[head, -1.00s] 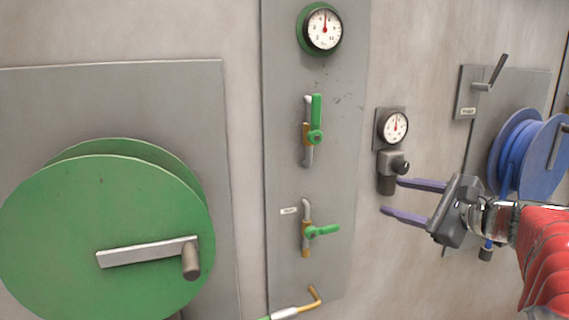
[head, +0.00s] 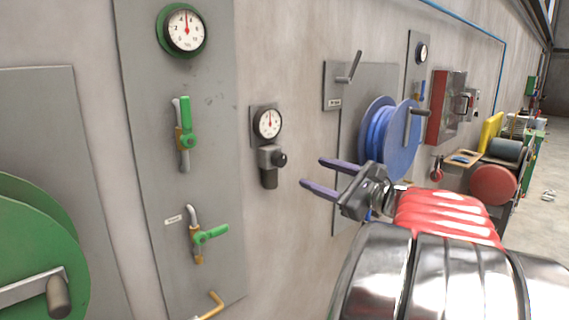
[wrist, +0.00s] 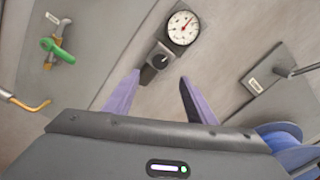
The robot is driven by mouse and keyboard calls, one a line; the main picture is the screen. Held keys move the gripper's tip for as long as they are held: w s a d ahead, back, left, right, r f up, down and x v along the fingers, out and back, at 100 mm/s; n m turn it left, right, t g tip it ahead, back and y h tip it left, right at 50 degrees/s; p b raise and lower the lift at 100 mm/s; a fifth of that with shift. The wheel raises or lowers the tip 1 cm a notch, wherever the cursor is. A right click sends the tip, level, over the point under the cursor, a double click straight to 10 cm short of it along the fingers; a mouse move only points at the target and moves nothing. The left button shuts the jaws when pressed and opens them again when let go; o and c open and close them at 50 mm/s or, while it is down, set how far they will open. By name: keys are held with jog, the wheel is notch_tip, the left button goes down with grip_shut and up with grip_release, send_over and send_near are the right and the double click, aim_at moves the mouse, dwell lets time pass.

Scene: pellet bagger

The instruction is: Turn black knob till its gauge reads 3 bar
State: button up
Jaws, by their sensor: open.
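The black knob (head: 279,159) sticks out from a grey regulator body (head: 268,177) on the wall. Its round white gauge (head: 267,123) with a red needle sits just above; the needle points near the top, and the numbers are too small to read. My gripper (head: 313,173) is open and empty, to the right of the knob and apart from it. In the wrist view the knob (wrist: 158,61) lies ahead, between and beyond the two purple fingers (wrist: 157,92). The gauge (wrist: 183,28) is above it there, its needle tilted up and right.
On the left stand a panel with a green-rimmed gauge (head: 184,31) and green-handled valves (head: 188,137), and a green reel (head: 40,260). A blue reel (head: 392,140) and a lever plate (head: 341,84) are close to the right. A red cabinet (head: 446,106) is farther along the wall.

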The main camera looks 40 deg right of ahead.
aim_at(283, 162)
jog(key=w, duration=1.2)
jog(key=shift+w+a, duration=0.2)
jog(key=shift+w, duration=0.05)
jog(key=shift+c, duration=0.6)
jog(key=c, duration=0.9)
